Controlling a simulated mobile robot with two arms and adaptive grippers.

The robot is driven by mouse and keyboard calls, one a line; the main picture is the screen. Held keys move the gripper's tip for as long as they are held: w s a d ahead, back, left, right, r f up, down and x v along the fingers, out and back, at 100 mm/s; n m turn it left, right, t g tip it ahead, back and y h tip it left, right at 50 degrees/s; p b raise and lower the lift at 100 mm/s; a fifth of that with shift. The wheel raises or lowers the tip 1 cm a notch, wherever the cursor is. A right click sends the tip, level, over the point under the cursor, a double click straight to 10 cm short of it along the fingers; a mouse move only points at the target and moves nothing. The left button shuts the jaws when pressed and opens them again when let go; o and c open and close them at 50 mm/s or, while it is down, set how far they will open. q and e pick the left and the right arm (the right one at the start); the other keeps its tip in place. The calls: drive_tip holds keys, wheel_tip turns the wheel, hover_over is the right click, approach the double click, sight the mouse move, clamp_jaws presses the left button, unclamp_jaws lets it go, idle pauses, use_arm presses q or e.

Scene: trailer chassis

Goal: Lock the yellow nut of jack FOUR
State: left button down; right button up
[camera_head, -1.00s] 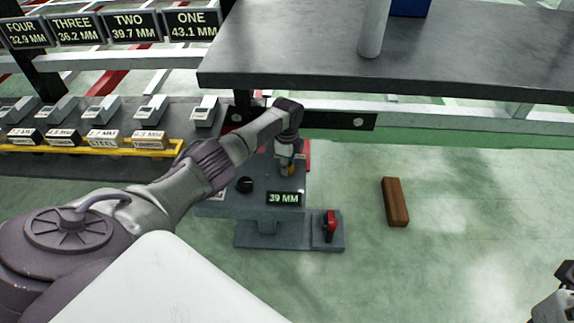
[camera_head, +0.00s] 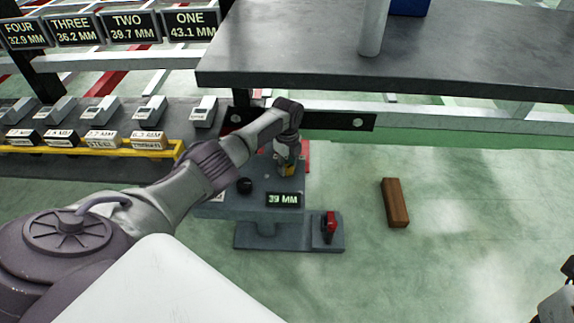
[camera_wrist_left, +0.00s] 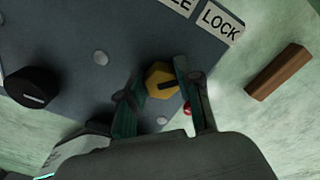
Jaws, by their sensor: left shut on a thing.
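The jack unit is a grey block (camera_head: 240,207) with a display (camera_head: 283,200) reading 39 MM, in the middle of the head view. The yellow nut (camera_wrist_left: 160,80) sits on its plate in the left wrist view, close to a label reading LOCK (camera_wrist_left: 221,22). My left gripper (camera_head: 287,168) points down over the plate. In the left wrist view its two fingers (camera_wrist_left: 158,92) are on either side of the nut and shut on it. My right gripper (camera_head: 565,290) shows only in part at the lower right edge, too cut off to read.
A black knob (camera_head: 245,186) and a red switch (camera_head: 330,226) are beside the nut. A brown block (camera_head: 395,203) lies on the floor to the right. Signs (camera_head: 110,28) read FOUR 32.9, THREE 36.2, TWO 39.7 and ONE 43.1 MM. A dark table (camera_head: 450,60) overhangs behind.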

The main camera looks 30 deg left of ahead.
sight(287, 166)
use_arm(q)
drive_tip(key=shift+d, duration=0.1)
drive_tip(key=c, duration=0.8)
unclamp_jaws()
wheel_tip(287, 166, up, 12)
drive_tip(key=shift+r, duration=0.1)
